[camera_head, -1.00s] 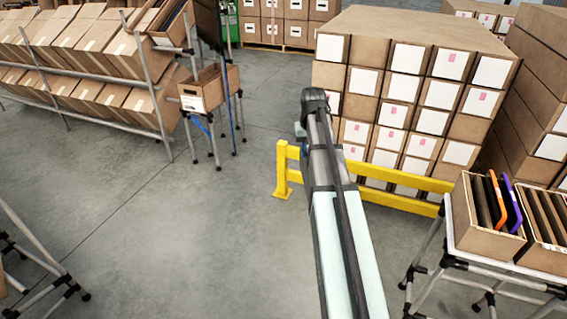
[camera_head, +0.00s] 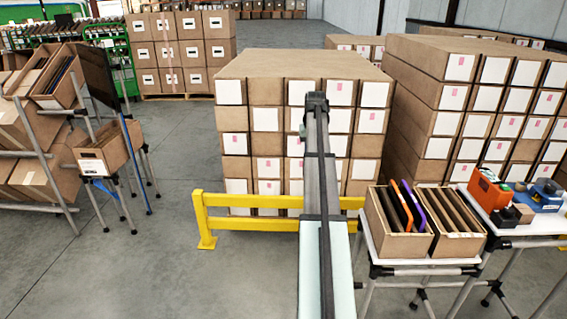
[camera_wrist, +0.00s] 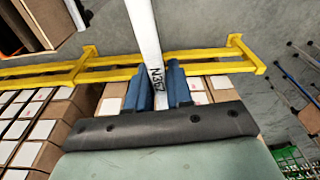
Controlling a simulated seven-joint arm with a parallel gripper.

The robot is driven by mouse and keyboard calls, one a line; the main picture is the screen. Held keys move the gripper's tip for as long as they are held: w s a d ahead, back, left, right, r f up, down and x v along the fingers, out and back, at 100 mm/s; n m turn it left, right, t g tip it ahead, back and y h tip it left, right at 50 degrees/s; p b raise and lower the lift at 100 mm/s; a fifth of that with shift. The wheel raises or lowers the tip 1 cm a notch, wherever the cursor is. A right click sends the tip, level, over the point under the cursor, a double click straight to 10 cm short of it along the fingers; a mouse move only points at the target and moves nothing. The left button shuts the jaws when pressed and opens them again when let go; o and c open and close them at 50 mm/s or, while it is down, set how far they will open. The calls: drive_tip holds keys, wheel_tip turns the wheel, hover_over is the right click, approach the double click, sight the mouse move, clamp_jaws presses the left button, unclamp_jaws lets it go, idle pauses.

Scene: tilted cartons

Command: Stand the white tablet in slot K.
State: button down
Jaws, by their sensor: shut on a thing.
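In the wrist view my gripper (camera_wrist: 160,88) is shut, its blue fingers on either side of a narrow white tablet (camera_wrist: 145,30). The tablet is seen edge-on, with dark lettering near the fingers. It points away from the gripper and its far end is cut off by the frame. In the head view my arm reaches forward and hides the gripper and tablet. At the right, an open tilted carton (camera_head: 390,241) holds an orange tablet, a purple tablet and dark dividers. A second slotted carton (camera_head: 457,246) stands beside it. No slot letter is readable.
A yellow guard rail (camera_head: 250,201) runs before a big stack of boxes (camera_head: 232,92). A table (camera_head: 520,229) with an orange device (camera_head: 490,188) and a blue device (camera_head: 545,195) stands right of the cartons. A small carton (camera_head: 95,160) on a stand is at left. Open floor lies left of my arm.

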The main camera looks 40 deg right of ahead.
drive_tip(key=s+d+r+m, duration=0.2)
drive_tip(key=s+d+r, duration=0.2)
drive_tip(key=s+d, duration=0.85)
drive_tip(key=s+d+r+m, duration=0.2)
drive_tip(key=s+d+r, duration=0.2)
drive_tip(key=s+d, duration=0.85)
drive_tip(key=s+d+f+n, duration=0.1)
drive_tip(key=s+d+f, duration=0.2)
drive_tip(key=s, duration=0.7)
drive_tip(key=s+d+f+n, duration=0.2)
drive_tip(key=s+f, duration=0.2)
drive_tip(key=s, duration=0.6)
wheel_tip(320, 180, down, 14)
drive_tip(key=shift+w+r, duration=0.2)
drive_tip(key=shift+w, duration=0.05)
drive_tip(key=shift+f, duration=0.4)
idle(0.7)
drive_tip(key=c, duration=0.9)
unclamp_jaws()
drive_tip(key=shift+c, duration=0.2)
drive_tip(key=shift+r, duration=0.1)
